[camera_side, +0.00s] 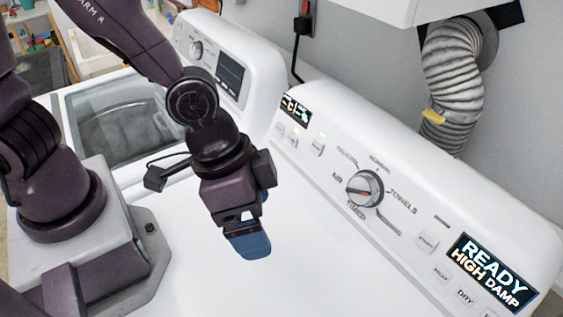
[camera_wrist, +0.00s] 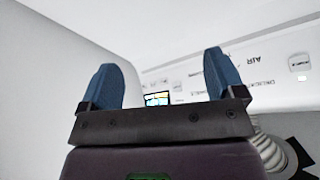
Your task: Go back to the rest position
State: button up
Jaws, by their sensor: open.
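My gripper (camera_side: 250,240) has blue fingertips and hangs over the white dryer top (camera_side: 300,285), to the left of the control panel. In the wrist view my gripper (camera_wrist: 165,85) shows two blue fingers spread well apart with nothing between them. My arm is bent, with its wrist above the dryer top. The dryer's control panel carries a round knob (camera_side: 365,189) with a red mark and a display (camera_side: 491,272) that reads READY HIGH DAMP. My gripper is apart from the knob and the buttons.
A washer with a glass lid (camera_side: 122,125) stands at the left, with its own knob (camera_side: 196,49). A ribbed duct (camera_side: 452,75) runs down the wall behind the panel. A black cord (camera_side: 296,50) hangs from an outlet. The dryer top near my gripper is clear.

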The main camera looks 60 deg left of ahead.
jog(key=s+a+r+n+t+y, duration=0.1)
jog(key=a+r+n, duration=0.2)
jog(key=a+r, duration=0.5)
jog(key=s+a+r+n+t+y, duration=0.1)
jog(key=a+r+n+t+y, duration=0.1)
jog(key=a+r, duration=0.6)
jog(key=a+n, duration=0.1)
jog(key=a, duration=0.2)
jog(key=shift+s+a+r+t, duration=0.2)
jog(key=shift+s+a+t, duration=0.05)
jog(key=shift+s+t, duration=0.1)
